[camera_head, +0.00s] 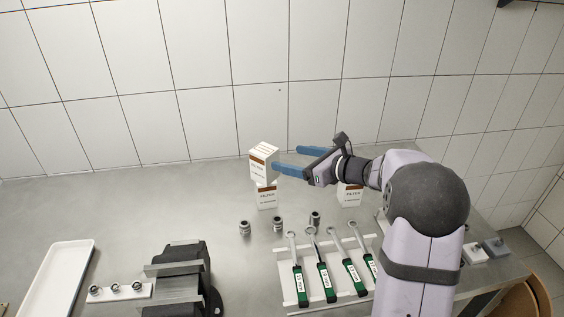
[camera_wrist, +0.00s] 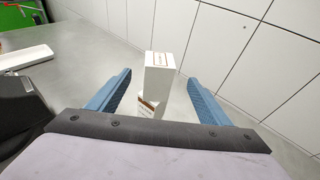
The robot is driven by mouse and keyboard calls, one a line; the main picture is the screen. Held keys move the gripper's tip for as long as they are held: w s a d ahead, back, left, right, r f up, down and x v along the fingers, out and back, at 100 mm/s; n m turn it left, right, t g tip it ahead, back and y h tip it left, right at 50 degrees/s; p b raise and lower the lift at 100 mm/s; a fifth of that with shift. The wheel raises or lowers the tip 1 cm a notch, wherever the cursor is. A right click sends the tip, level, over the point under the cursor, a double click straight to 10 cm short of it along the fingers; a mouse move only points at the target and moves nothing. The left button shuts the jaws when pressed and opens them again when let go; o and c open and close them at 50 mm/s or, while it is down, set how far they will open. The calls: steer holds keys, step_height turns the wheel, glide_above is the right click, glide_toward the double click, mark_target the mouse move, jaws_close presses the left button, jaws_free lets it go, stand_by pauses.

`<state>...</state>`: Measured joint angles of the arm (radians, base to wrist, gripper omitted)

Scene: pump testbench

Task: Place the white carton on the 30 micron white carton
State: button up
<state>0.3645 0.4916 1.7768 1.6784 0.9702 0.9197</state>
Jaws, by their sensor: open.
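A white carton with a brown band (camera_head: 260,167) stands on top of another white carton marked FILTER (camera_head: 267,198). The upper carton is turned slightly relative to the lower one and looks upright. The micron print is too small to read. My gripper (camera_head: 287,159) is open, its blue fingers at the right of the upper carton. In the wrist view, the upper carton (camera_wrist: 160,76) shows beyond and between the open fingertips of my gripper (camera_wrist: 160,80), apparently not held. The lower carton (camera_wrist: 149,107) shows partly beneath it.
A third FILTER carton (camera_head: 351,198) stands behind my wrist, partly hidden. Small metal fittings (camera_head: 278,224) and a rack of green-handled wrenches (camera_head: 322,277) lie in front. A dark machine (camera_head: 182,275) and a white tray (camera_head: 57,280) are at left. The table's back left is clear.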

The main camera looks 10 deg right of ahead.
steer(key=shift+b+v, duration=0.45)
steer(key=shift+v, duration=1.35)
steer(key=s+a+f+n+g+h, duration=0.1)
steer(key=s+f+n, duration=0.4)
steer(key=s, duration=0.5)
steer(key=s+a+f+n+g+h, duration=0.2)
steer(key=s+f+n+g, duration=0.3)
steer(key=s+n, duration=0.3)
steer(key=s+a+f+n+g+h, duration=0.2)
steer(key=s+f+n+g, duration=0.3)
steer(key=s, duration=0.7)
steer(key=shift+f+n+h, duration=0.3)
steer(key=shift+f+n, duration=0.05)
steer(key=shift+n, duration=0.35)
steer(key=s+d+f+n+h, duration=0.2)
steer(key=s+f+n+h, duration=0.15)
steer(key=n, duration=0.45)
step_height(320, 180, up, 14)
steer(key=n+p, duration=0.1)
steer(key=p, duration=1.3)
steer(key=shift+g, duration=0.3)
steer(key=f+b, duration=0.1)
steer(key=b, duration=0.1)
steer(key=f+b, duration=0.1)
steer(key=f, duration=0.1)
steer(key=f+b, duration=0.1)
steer(key=b, duration=0.1)
steer(key=shift+s+d+f+b, duration=0.2)
steer(key=shift+d+f+b, duration=0.1)
steer(key=shift+f, duration=0.1)
